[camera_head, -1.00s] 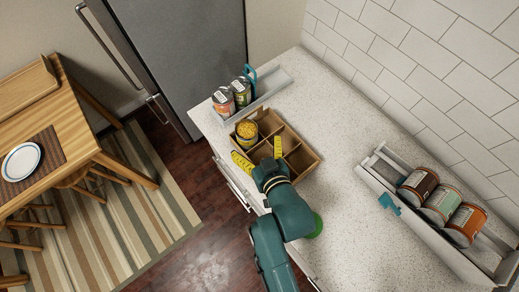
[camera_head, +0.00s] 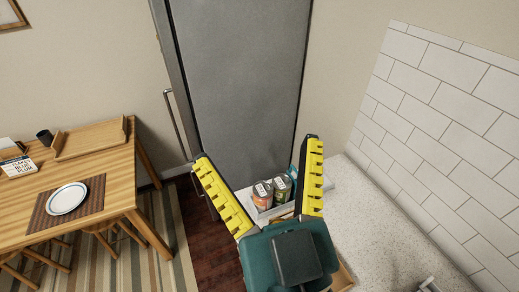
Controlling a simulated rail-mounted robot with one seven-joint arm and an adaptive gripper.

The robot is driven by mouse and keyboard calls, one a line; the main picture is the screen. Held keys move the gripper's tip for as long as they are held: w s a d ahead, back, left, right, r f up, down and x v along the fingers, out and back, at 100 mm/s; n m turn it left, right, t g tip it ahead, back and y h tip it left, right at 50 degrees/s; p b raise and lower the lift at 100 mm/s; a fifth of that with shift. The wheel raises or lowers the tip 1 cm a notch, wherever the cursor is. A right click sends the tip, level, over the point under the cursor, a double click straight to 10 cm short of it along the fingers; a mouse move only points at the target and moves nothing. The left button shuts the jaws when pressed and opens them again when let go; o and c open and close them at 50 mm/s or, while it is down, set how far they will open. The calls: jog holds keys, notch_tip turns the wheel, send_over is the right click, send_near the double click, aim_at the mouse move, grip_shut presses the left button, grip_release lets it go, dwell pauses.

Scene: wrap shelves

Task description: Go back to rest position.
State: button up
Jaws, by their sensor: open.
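My gripper (camera_head: 259,185) is raised in front of the camera, with its two yellow fingers spread wide. It is open and nothing is between the fingers. Behind it, lower in the view, cans stand in a grey tray (camera_head: 325,200) on the counter. One can has an orange label (camera_head: 261,196) and another has a greenish label (camera_head: 281,189). A wooden divided box (camera_head: 343,279) is mostly hidden behind my gripper, so its contents do not show.
A grey refrigerator (camera_head: 240,90) stands behind my gripper. The speckled counter (camera_head: 375,235) runs along the tiled wall (camera_head: 450,120) at right. A wooden table (camera_head: 105,175) with a plate (camera_head: 67,199) is at left.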

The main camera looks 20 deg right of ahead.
jog(key=shift+s+a+r, duration=0.1)
jog(key=shift+s+r, duration=0.05)
jog(key=shift+r, duration=0.2)
